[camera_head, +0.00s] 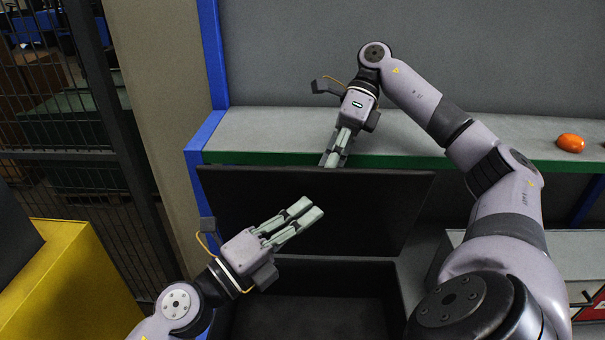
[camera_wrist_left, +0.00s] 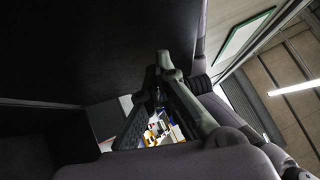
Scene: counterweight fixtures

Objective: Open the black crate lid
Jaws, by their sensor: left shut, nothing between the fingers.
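The black crate (camera_head: 310,266) stands below the shelf, and its dark interior shows. Its black lid (camera_head: 395,205) is raised and stands nearly upright at the back of the crate. My left gripper (camera_head: 310,213) is shut and empty, in front of the lid's face; I cannot tell whether it touches. In the left wrist view the left fingers (camera_wrist_left: 168,62) show beside a large dark surface. My right gripper (camera_head: 333,160) points down at the lid's top edge by the shelf front. Its fingertips are partly hidden behind the lid, so its opening is unclear.
A grey shelf with a green front edge (camera_head: 400,161) runs behind the lid, with an orange object (camera_head: 570,143) on its right. A blue post (camera_head: 213,60) stands at left. A yellow box (camera_head: 70,285) and a dark mesh fence (camera_head: 60,110) lie further left.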

